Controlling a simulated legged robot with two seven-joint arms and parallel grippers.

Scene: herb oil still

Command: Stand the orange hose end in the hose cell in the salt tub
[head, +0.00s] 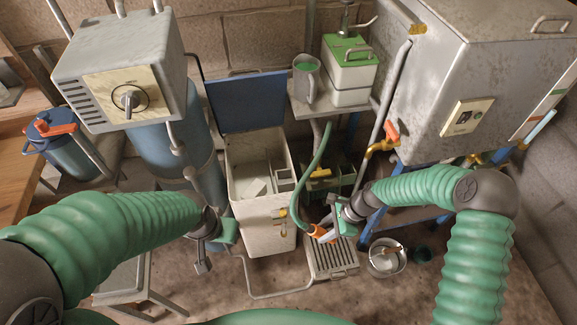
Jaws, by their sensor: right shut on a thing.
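The salt tub (262,226) is a white box standing in the middle, with its blue lid (245,101) open at the back. White salt and a small walled cell (285,178) show inside it at the right; I cannot tell for sure that this is the hose cell. The orange hose end (318,232) is on a green hose (299,190) that hangs from above. My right gripper (334,222) is shut on the hose end, outside the tub to its right. My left gripper (216,246) is left of the tub's front, apart from it; its jaw gap is unclear.
A slatted grey crate (332,259) lies on the floor right of the tub, with a metal pot (387,258) beyond. A shelf holds a jug (306,80) and a green-topped can (349,68). A blue cylinder (165,150) stands left of the tub.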

